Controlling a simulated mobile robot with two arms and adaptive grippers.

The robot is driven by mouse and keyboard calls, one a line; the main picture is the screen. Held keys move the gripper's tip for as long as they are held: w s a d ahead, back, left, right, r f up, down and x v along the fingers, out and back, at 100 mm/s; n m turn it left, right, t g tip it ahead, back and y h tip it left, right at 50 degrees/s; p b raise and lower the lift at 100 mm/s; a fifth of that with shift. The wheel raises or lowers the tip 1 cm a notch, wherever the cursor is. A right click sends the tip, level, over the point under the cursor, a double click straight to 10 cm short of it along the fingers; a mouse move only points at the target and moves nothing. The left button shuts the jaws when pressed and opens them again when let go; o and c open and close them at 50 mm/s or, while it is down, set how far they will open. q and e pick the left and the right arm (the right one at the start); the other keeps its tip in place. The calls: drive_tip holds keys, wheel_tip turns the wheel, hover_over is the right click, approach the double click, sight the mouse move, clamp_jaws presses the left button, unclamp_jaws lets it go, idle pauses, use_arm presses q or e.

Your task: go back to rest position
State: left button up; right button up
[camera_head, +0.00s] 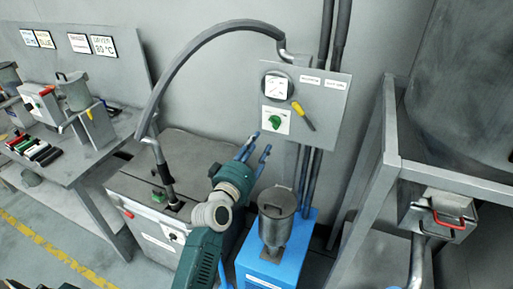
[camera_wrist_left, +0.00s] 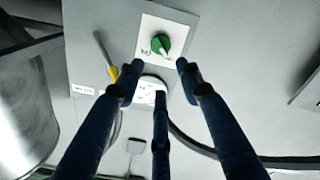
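My left gripper (camera_head: 258,146) reaches up in front of the grey control panel (camera_head: 326,92), with its blue fingers spread and empty. In the left wrist view the open fingers (camera_wrist_left: 156,82) point at the panel, near the green knob (camera_wrist_left: 162,44) on its white plate. The knob (camera_head: 275,121) also shows in the head view, just right of and above the fingertips. I cannot tell the exact gap between fingers and panel. My right gripper is not in view.
A blue stand (camera_head: 262,270) holds a metal canister (camera_head: 277,214) right of my left arm. A grey cabinet (camera_head: 148,216) with a curved pipe (camera_head: 165,75) stands to the left. A workbench (camera_head: 75,165) is further left, and a metal frame (camera_head: 385,130) on the right.

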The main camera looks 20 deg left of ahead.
use_arm(q)
drive_tip(key=shift+s, duration=0.2)
idle(0.3)
drive_tip(key=s+d+f+m+g+h, duration=0.1)
drive_tip(key=s+d+f+m+g, duration=0.2)
drive_tip(key=s+f, duration=0.35)
drive_tip(key=s+d+f+m+g+h, duration=0.1)
drive_tip(key=s+d+f+m+g, duration=0.25)
drive_tip(key=s+f, duration=0.3)
drive_tip(key=s+a+f+m+g+y, duration=0.1)
drive_tip(key=s+a+f+m+g, duration=0.2)
drive_tip(key=s, duration=0.9)
drive_tip(key=s+f+m+g+y, duration=0.1)
drive_tip(key=s+f+g, duration=0.35)
drive_tip(key=s, duration=0.85)
drive_tip(key=s+f+g+b, duration=0.25)
drive_tip(key=f+b, duration=0.25)
drive_tip(key=f, duration=2.7)
drive_tip(key=s+a+f+b, duration=0.1)
drive_tip(key=s+f, duration=0.7)
drive_tip(key=f, duration=0.1)
drive_tip(key=s+a+f+b, duration=0.2)
drive_tip(key=s+f, duration=0.7)
drive_tip(key=shift+a+f+m+y, duration=0.15)
drive_tip(key=shift+a+m+y, duration=0.1)
drive_tip(key=shift+m+y, duration=0.1)
